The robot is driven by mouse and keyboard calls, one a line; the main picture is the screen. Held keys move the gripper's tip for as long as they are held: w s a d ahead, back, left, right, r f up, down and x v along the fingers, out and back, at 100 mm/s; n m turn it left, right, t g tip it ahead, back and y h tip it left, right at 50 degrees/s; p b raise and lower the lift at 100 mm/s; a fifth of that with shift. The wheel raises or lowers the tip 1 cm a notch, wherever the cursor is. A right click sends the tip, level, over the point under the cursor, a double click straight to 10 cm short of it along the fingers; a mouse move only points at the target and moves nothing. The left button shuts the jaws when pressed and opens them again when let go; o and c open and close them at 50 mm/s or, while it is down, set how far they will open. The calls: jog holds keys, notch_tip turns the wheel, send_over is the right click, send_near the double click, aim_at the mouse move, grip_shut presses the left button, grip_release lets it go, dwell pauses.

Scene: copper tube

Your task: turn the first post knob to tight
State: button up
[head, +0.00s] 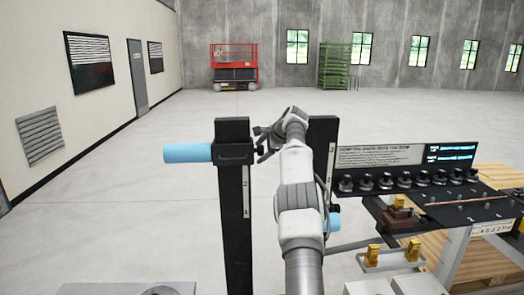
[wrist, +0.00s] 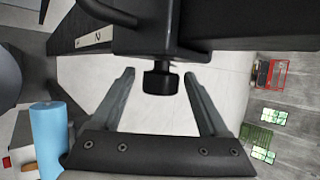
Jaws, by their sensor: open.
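The first post (head: 235,235) is an upright black post left of my arm. A black clamp collar near its top carries a light blue handle (head: 187,152) pointing left. The black knob (wrist: 160,82) sticks out of the dark clamp in the wrist view. My gripper (wrist: 158,72) is open, with one finger on each side of the knob and visible gaps between. In the head view my gripper (head: 266,140) is just right of the collar, and the knob's turn mark cannot be made out.
A second black post (head: 322,135) stands just right, partly behind my arm, with another blue handle end (head: 334,222). A bench with a sign board (head: 380,156) and several dark fittings is farther right. The floor left of the posts is clear.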

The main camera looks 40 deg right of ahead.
jog(key=b+v, duration=0.4)
jog(key=v, duration=1.3)
jog(key=shift+s+b, duration=0.2)
jog(key=shift+b, duration=0.1)
jog(key=shift+r, duration=0.1)
